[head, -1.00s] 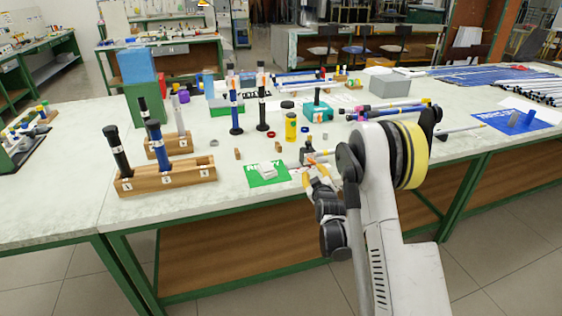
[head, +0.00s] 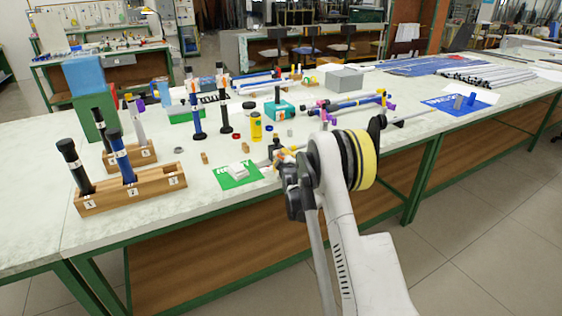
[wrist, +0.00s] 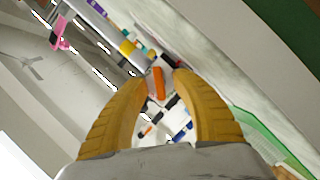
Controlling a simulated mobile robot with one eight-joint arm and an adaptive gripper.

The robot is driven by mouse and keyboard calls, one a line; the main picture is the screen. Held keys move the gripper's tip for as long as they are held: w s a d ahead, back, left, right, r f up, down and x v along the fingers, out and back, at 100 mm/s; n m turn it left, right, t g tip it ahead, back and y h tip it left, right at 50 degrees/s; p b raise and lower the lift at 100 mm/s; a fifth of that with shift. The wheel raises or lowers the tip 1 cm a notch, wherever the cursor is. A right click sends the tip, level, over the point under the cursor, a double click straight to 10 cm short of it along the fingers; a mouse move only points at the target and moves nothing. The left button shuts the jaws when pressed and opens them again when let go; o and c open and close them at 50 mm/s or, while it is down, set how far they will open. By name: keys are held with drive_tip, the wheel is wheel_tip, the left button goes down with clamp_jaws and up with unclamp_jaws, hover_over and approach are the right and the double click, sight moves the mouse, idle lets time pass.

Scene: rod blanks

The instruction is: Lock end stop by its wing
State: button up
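A small dark fixture (head: 275,146), which looks like the end stop, stands near the front edge of the bench in the head view. In the wrist view an orange wing (wrist: 158,83) shows just ahead of and between the fingertips. My gripper (wrist: 163,80) has two yellow fingers spread apart, with a gap around the wing and no clear contact. In the head view my gripper (head: 284,158) is close beside the dark fixture, partly hidden by my arm. Whether the wing is locked cannot be told.
A green mat (head: 226,182) with white pieces lies left of my gripper. A wooden rack (head: 150,186) with dark rods stands further left. Long rods lie on supports to the right.

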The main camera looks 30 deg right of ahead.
drive_tip(key=shift+w, duration=0.15)
clamp_jaws()
drive_tip(key=shift+r, duration=0.1)
drive_tip(key=m+y+p, duration=0.1)
drive_tip(key=m+y, duration=0.1)
drive_tip(key=m, duration=0.1)
drive_tip(key=shift+d+g, duration=0.1)
drive_tip(key=shift+g, duration=0.3)
drive_tip(key=m+y, duration=0.2)
drive_tip(key=m, duration=0.2)
drive_tip(key=shift+y, duration=0.3)
idle(0.4)
